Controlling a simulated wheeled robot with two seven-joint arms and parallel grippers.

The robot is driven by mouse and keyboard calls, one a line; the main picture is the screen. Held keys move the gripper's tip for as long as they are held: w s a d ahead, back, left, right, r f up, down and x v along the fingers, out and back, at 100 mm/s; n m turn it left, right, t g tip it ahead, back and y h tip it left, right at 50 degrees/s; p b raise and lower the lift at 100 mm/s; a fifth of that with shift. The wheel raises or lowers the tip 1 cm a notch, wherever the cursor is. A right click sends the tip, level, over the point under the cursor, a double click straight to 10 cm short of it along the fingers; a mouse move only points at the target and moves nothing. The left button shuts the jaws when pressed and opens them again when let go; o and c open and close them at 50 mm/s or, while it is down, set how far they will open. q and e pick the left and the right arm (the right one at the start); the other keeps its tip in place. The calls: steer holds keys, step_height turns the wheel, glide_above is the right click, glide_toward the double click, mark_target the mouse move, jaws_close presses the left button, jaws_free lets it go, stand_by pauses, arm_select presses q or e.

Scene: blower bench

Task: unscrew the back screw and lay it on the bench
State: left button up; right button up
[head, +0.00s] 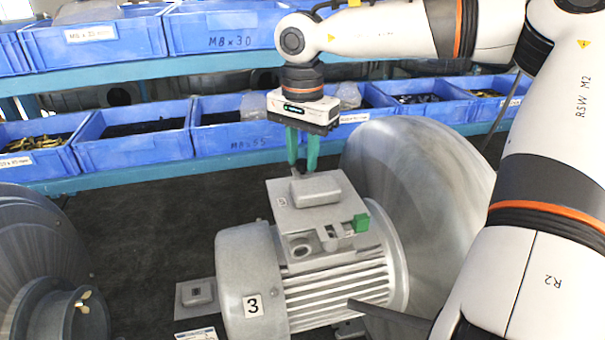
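The grey blower motor (262,262) stands on the bench, with a number 3 label on its end and a terminal box (330,222) on top. A small dark spot shows between the fingertips. I cannot tell whether it is the back screw or whether the fingers grip it. The back screw is not clearly visible elsewhere. My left gripper is not in view.
The large round blower housing (410,170) stands close behind the motor, to the right. A ribbed grey part (35,255) fills the lower left. Blue bins (133,145) line the back.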

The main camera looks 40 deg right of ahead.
steer(key=m+b, duration=0.2)
steer(key=m, duration=0.4)
steer(key=shift+f+m, duration=0.15)
steer(key=shift+m, duration=0.25)
steer(key=m+b, duration=0.2)
steer(key=m, duration=0.3)
steer(key=m+b, duration=0.2)
steer(key=m, duration=0.6)
steer(key=shift+a+m+b, duration=0.1)
steer(key=shift+m+b, duration=0.2)
steer(key=shift+c, duration=0.3)
